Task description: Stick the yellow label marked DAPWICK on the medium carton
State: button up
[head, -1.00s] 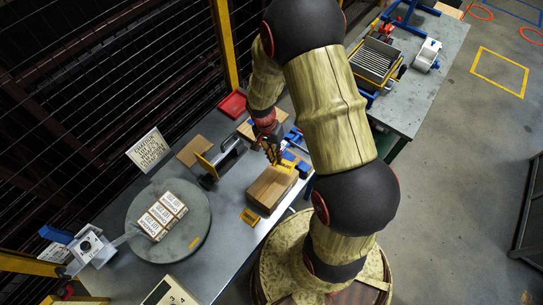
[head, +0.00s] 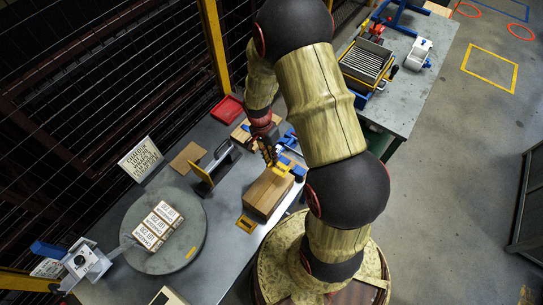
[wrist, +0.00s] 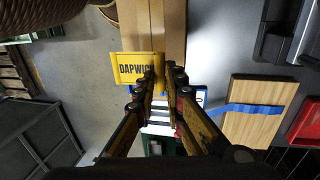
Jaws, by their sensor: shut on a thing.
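The yellow label marked DAPWICK (wrist: 130,70) is between my fingertips in the wrist view, its printed face toward the camera. It also shows as a small yellow patch in the head view (head: 284,161). My gripper (wrist: 163,72) is shut on the label's edge; it also shows in the head view (head: 271,160). A brown carton (head: 266,195) lies on the table just below my gripper in the head view; its top with a centre seam also shows in the wrist view (wrist: 172,25). I cannot tell whether the label touches the carton or hovers by it.
A round turntable (head: 140,205) bears white-labelled boxes. A black-handled tool with a yellow plate (head: 206,174) and a red tray (head: 229,107) stand nearby. A blue-taped wooden-coloured box (wrist: 262,112) lies right in the wrist view.

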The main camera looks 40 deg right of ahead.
jog(key=shift+w+a+b+x, duration=0.1)
jog(key=shift+w+b+x, duration=0.1)
jog(key=shift+b+x, duration=0.75)
jog(key=shift+w+a+b+x, duration=0.1)
jog(key=shift+w+b+x, duration=0.1)
jog(key=shift+b+x, duration=0.75)
jog(key=shift+w+a+b+x, duration=0.1)
jog(key=shift+w+b+x, duration=0.3)
jog(key=shift+x, duration=1.05)
jog(key=shift+s+f+b, duration=0.2)
jog(key=shift+f+b, duration=0.25)
jog(key=shift+f, duration=0.05)
jog(key=o, duration=0.8)
jog(key=shift+c, duration=0.2)
jog(key=v, duration=1.2)
jog(key=shift+d, duration=0.1)
